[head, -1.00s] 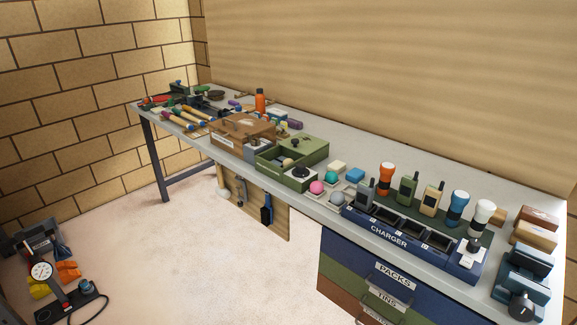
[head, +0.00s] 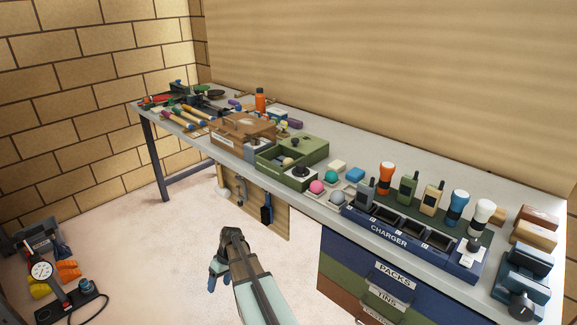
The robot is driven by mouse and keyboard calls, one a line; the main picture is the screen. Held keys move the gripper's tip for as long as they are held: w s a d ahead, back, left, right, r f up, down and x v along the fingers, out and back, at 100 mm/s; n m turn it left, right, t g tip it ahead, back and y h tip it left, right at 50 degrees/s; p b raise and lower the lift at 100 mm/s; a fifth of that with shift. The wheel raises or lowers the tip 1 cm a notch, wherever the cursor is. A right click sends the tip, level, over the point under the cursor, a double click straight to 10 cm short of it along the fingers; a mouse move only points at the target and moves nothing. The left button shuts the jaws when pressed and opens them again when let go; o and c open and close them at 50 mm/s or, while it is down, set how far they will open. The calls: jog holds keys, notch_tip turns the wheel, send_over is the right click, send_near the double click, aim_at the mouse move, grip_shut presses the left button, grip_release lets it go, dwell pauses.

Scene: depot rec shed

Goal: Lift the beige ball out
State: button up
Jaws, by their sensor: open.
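The beige ball (head: 288,161) sits inside the open compartment of a green box (head: 268,164) on the bench. Only its upper part shows above the box's front wall. My gripper (head: 215,277) is open and empty, low in front of the bench. It is below and to the left of the green box, well apart from the ball, over the pale floor.
A brown case (head: 243,128) stands left of the green box. Pink (head: 317,187) and teal (head: 331,177) balls sit to its right, before the blue charger (head: 390,228) with radios and torches. Tools hang under the bench (head: 325,144) front.

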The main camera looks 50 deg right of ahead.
jog(key=w+d+r+t, duration=0.1)
jog(key=w+d+r, duration=0.2)
jog(key=d+r, duration=0.3)
jog(key=w+d+r+n+t, duration=0.1)
jog(key=w+d+r+t, duration=0.15)
jog(key=d+r, duration=0.35)
jog(key=w+d+r, duration=0.3)
jog(key=d+r, duration=0.2)
jog(key=r, duration=0.2)
jog(key=d+r+n+t, duration=0.1)
jog(key=d+r, duration=0.5)
jog(key=r, duration=0.3)
jog(key=d+r+n+t, duration=0.1)
jog(key=d+r+t, duration=0.1)
jog(key=d+r, duration=0.55)
jog(key=m+g+h, duration=0.3)
jog(key=h, duration=0.1)
send_near(290, 159)
jog(key=x, duration=0.5)
jog(key=shift+s+a+f, duration=0.15)
jog(key=shift+s+f, duration=0.1)
jog(key=shift+f, duration=0.05)
jog(key=shift+w+x, duration=0.15)
jog(key=shift+x, duration=1.15)
jog(key=shift+w+x, duration=0.15)
jog(key=shift+x, duration=1.15)
jog(key=shift+r, duration=0.15)
